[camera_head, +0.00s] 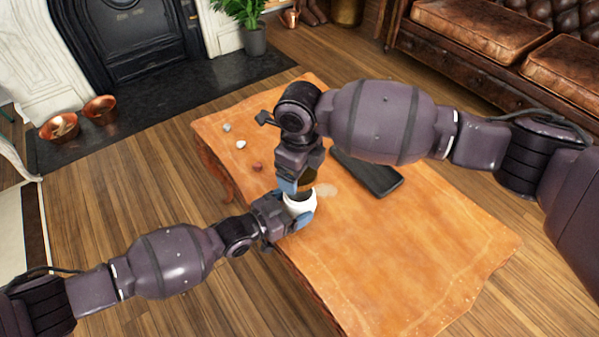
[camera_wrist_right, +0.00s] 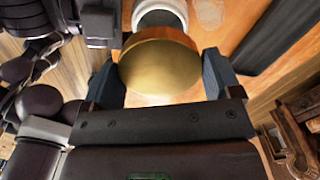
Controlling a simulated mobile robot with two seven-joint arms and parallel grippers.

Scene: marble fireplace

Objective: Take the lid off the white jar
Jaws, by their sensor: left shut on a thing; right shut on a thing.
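The white jar (camera_head: 299,204) stands near the left edge of the wooden table, partly hidden by my grippers. My left gripper (camera_head: 292,209) is shut around the jar's body. My right gripper (camera_head: 305,180) is above the jar, shut on the round gold-brown lid (camera_head: 308,177). In the right wrist view the lid (camera_wrist_right: 158,65) sits between the two blue fingers. The jar's white rim (camera_wrist_right: 160,14) shows beyond the lid at the top of that view, and the lid appears apart from it.
Small pale pebbles (camera_head: 227,127) and a reddish one (camera_head: 257,167) lie toward the far left corner. The table's near right part is clear. A brown leather sofa (camera_head: 480,35) stands behind.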

